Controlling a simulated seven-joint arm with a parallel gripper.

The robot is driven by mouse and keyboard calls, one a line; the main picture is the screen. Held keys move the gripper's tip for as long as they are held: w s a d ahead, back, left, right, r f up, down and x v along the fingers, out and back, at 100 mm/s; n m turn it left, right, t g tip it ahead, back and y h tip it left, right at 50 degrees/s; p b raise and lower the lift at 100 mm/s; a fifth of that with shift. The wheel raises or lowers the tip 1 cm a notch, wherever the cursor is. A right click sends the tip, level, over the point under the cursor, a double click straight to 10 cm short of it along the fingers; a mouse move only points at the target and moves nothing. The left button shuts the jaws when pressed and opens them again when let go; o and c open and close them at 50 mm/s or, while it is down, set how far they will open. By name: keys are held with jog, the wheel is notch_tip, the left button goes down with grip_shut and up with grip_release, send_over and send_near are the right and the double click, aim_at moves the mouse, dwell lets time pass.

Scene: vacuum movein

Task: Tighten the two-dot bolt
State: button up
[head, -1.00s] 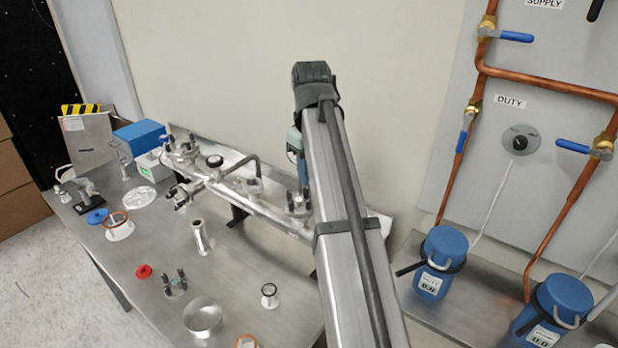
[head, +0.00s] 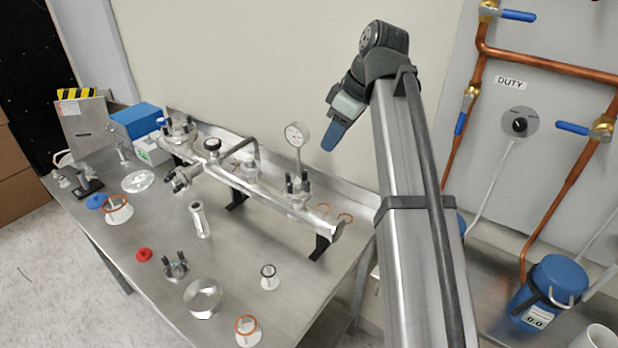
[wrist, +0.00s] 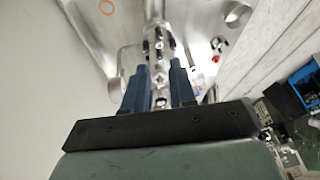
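A metal manifold (head: 245,186) stands on black legs on the steel bench. A clamped flange (head: 298,197) with dark upright bolts sits near its right end, below a round dial gauge (head: 297,134). I cannot make out dot marks on any bolt, so I cannot tell which is the two-dot one. My gripper (head: 329,146) hangs above and to the right of this flange, clear of it. In the wrist view, its two blue fingers (wrist: 159,82) are apart, with nothing held. Bright metal fittings (wrist: 159,45) show beyond and between them.
Another bolted fitting (head: 178,130) is at the manifold's left end. Loose on the bench are a metal tube (head: 200,220), a bolted flange piece (head: 174,267), a metal bowl (head: 202,298), a red cap (head: 144,254) and a blue cap (head: 96,201). A copper-piped wall panel (head: 519,124) stands right.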

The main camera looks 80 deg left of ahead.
aim_at(307, 181)
jog(key=shift+n, duration=0.8)
jog(key=x, duration=1.3)
jog(key=shift+s+a+f, duration=0.25)
jog(key=shift+s+f, duration=0.05)
jog(key=shift+c, duration=0.3)
grip_shut()
